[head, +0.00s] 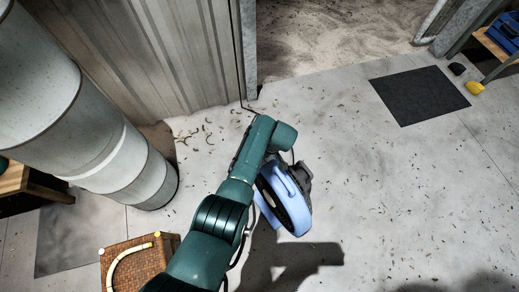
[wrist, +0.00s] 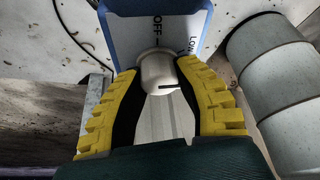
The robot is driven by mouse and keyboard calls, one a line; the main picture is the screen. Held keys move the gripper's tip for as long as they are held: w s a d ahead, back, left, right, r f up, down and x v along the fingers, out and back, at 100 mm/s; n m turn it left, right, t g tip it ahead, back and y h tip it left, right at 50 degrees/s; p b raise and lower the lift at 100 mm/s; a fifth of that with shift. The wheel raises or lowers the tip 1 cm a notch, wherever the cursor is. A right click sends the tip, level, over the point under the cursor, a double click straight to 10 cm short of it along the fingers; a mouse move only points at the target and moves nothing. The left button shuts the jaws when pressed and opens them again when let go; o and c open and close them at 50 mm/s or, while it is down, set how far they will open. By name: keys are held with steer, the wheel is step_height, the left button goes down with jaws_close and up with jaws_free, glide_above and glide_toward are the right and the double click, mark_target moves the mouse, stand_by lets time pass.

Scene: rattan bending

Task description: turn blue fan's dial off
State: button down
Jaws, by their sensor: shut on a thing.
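The blue fan (head: 287,196) stands on the concrete floor at the middle of the head view, partly behind my green arm. In the wrist view its white panel, edged in blue (wrist: 203,20), carries the printed words OFF and LOW. The round cream dial (wrist: 158,68) sticks out below these words. A black mark on the dial runs toward the right of the picture and does not point at OFF. My gripper (wrist: 158,76) has its yellow-backed, black-padded fingers on both sides of the dial, shut on it. The fingers partly hide the dial's sides.
A woven rattan box (head: 133,262) with a curved pale rod on it stands at the lower left. A thick grey cylinder (head: 85,125) rises at the left, near a corrugated wall (head: 150,50). A black mat (head: 420,95) lies at the upper right. The floor right of the fan is clear.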

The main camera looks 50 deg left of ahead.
steer(key=shift+s+f, duration=0.15)
steer(key=shift+f, duration=0.1)
steer(key=c, duration=0.7)
jaws_free()
steer(key=shift+r, duration=0.1)
steer(key=shift+r, duration=0.1)
steer(key=shift+w+d+r, duration=0.2)
steer(key=shift+r, duration=0.35)
steer(key=v, duration=1)
steer(key=shift+d+r, duration=0.25)
steer(key=shift+r, duration=0.05)
